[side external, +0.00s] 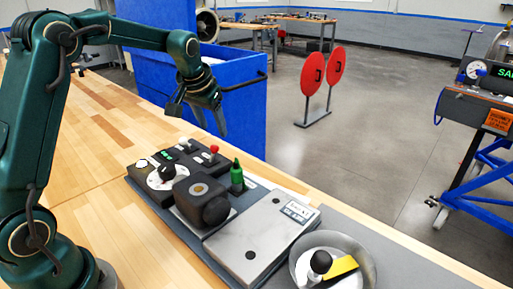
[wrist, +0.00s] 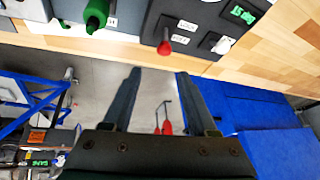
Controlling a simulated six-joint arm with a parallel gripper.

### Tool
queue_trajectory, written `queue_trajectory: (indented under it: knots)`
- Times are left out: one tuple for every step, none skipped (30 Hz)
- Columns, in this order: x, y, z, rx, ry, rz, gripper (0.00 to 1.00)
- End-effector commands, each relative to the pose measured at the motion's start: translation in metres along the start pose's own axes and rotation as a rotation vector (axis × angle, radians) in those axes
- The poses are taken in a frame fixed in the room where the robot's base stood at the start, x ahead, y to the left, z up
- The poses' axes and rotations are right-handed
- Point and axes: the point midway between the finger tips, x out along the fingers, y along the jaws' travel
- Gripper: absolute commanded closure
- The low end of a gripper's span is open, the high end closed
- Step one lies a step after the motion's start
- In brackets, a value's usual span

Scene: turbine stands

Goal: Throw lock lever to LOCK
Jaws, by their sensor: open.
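A panel of dark control modules (side external: 180,165) lies on the wooden bench. It carries a small red-knobbed lever (side external: 214,149), a green handle (side external: 237,173) standing upright and a small white-tipped switch (wrist: 222,45). My gripper (side external: 201,112) hangs above and behind the panel, near the bench's far edge, apart from everything. In the wrist view its two fingers (wrist: 158,74) are spread with nothing between them. The red knob (wrist: 166,47) and green handle (wrist: 96,15) show just beyond the fingertips.
A black dial on a white disc (side external: 167,173), a dark block with a round knob (side external: 205,203), a grey plate (side external: 258,240) and a metal bowl (side external: 300,268) crowd the panel. A blue bin (side external: 240,110) stands just beyond the bench. Bare wood lies left.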

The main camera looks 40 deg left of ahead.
Motion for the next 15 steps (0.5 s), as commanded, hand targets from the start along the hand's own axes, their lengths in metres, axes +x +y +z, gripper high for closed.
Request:
queue_trajectory:
  knots:
    - [0.008,-0.003,0.004,-0.006,-0.021,-0.002,0.42]
    - [0.012,-0.003,0.006,-0.009,-0.032,-0.002,0.42]
    - [0.015,-0.004,0.008,-0.012,-0.041,-0.003,0.42]
    - [0.018,-0.005,0.009,-0.013,-0.045,-0.003,0.42]
    - [0.021,-0.006,0.01,-0.014,-0.047,-0.004,0.42]
    - [0.025,-0.006,0.01,-0.016,-0.047,-0.004,0.42]
    - [0.028,-0.006,0.01,-0.016,-0.046,-0.004,0.42]
    - [0.032,-0.006,0.01,-0.015,-0.047,-0.004,0.42]
    - [0.038,-0.006,0.011,-0.015,-0.047,-0.003,0.42]
    - [0.042,-0.006,0.011,-0.015,-0.047,-0.003,0.42]
    - [0.046,-0.006,0.011,-0.015,-0.047,-0.003,0.42]
    - [0.05,-0.006,0.011,-0.015,-0.046,-0.003,0.42]
    - [0.053,-0.006,0.011,-0.015,-0.045,-0.003,0.42]
    - [0.056,-0.006,0.011,-0.015,-0.046,-0.003,0.42]
    - [0.059,-0.006,0.011,-0.015,-0.044,-0.003,0.42]
